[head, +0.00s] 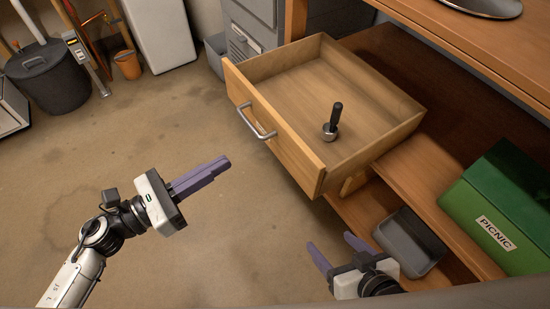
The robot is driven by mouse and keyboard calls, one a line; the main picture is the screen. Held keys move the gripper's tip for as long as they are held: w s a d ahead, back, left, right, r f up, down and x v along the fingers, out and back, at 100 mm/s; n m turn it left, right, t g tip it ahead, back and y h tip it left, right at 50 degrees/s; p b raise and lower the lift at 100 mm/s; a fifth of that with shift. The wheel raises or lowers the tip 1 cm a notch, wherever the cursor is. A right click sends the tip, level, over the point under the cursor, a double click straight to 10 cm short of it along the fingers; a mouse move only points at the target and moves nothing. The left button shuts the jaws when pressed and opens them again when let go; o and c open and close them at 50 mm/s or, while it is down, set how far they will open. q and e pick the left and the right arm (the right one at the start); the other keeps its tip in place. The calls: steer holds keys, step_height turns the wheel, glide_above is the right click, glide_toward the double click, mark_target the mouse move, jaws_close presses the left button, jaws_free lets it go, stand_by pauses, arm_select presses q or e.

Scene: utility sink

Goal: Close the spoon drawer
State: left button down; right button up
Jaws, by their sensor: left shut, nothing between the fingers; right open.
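The wooden drawer (275,152) is pulled well out from the cabinet, with its front panel and metal handle (256,121) facing left. Inside it lies a spoon-like utensil (331,126) with a black handle and a rounded metal head. My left gripper (227,163) is shut and empty, to the left of the drawer front and apart from it. My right gripper (335,250) is open and empty, below the drawer's near corner and apart from it.
A grey tray (410,240) and a green picnic box (505,205) are on the lower shelves at right. A grey cabinet (250,30) stands behind the drawer. Bare floor (190,120) lies left of the drawer. A dark bin (48,75) and an orange bucket (127,65) stand far left.

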arm_select(q)
steer(key=f+m, duration=0.1)
steer(key=m, duration=0.1)
steer(key=g, duration=0.1)
glide_toward(289, 135)
steer(key=x, duration=0.6)
steer(key=shift+w+d+f+p, duration=0.15)
steer(key=shift+d+p, duration=0.1)
steer(key=shift+p, duration=0.15)
